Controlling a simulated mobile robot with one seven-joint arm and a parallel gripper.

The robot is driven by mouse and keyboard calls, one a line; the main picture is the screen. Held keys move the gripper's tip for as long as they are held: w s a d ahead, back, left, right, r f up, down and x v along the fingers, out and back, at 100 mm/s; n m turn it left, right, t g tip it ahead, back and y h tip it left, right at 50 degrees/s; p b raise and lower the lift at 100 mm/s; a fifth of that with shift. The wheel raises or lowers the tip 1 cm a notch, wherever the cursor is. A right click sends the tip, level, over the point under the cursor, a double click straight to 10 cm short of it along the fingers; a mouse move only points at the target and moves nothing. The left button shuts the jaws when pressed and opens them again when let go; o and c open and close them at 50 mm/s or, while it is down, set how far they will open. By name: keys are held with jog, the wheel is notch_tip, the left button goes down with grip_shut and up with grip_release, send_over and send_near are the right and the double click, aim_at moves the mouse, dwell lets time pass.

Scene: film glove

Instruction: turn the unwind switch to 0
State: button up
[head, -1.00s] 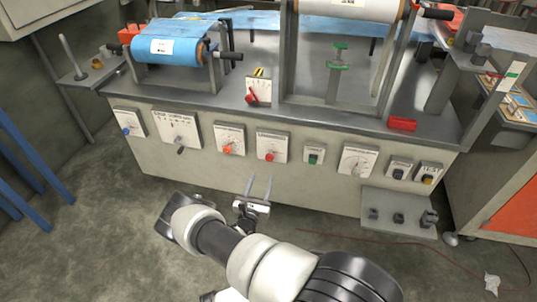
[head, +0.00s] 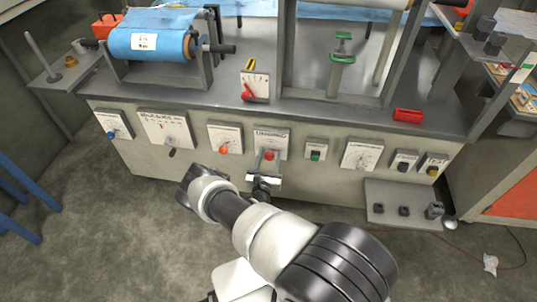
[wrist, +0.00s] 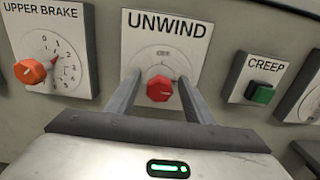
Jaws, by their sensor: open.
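The unwind switch is a red knob (wrist: 159,89) on a white plate headed UNWIND (wrist: 166,28). A small mark that looks like OFF sits above the knob; the knob's exact setting cannot be read. In the head view the red knob (head: 269,156) is on the front of the machine, just beyond my gripper (head: 267,166). In the wrist view my gripper (wrist: 158,82) is open, with one finger on each side of the knob. I see a gap beside each finger and cannot tell any contact. Nothing is held.
The upper brake panel with its orange knob (wrist: 30,71) is to the left. The creep panel with its green button (wrist: 263,94) is close on the right. A grey shelf (head: 395,193) juts out at the lower right. The floor in front is clear.

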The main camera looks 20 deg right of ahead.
jog(key=c, duration=1.1)
jog(key=shift+o, duration=0.3)
jog(key=n+b, duration=0.2)
jog(key=n, duration=0.1)
jog(key=shift+a+f+n, duration=0.1)
jog(key=shift+f+n, duration=0.05)
jog(key=shift+n, duration=0.25)
jog(key=n+b, duration=0.2)
jog(key=n, duration=0.3)
jog(key=shift+w+n, duration=0.1)
jog(key=shift+n, duration=0.2)
jog(key=n+b, duration=0.1)
jog(key=n, duration=0.3)
jog(key=shift+b, duration=0.4)
jog(key=shift+n, duration=2.3)
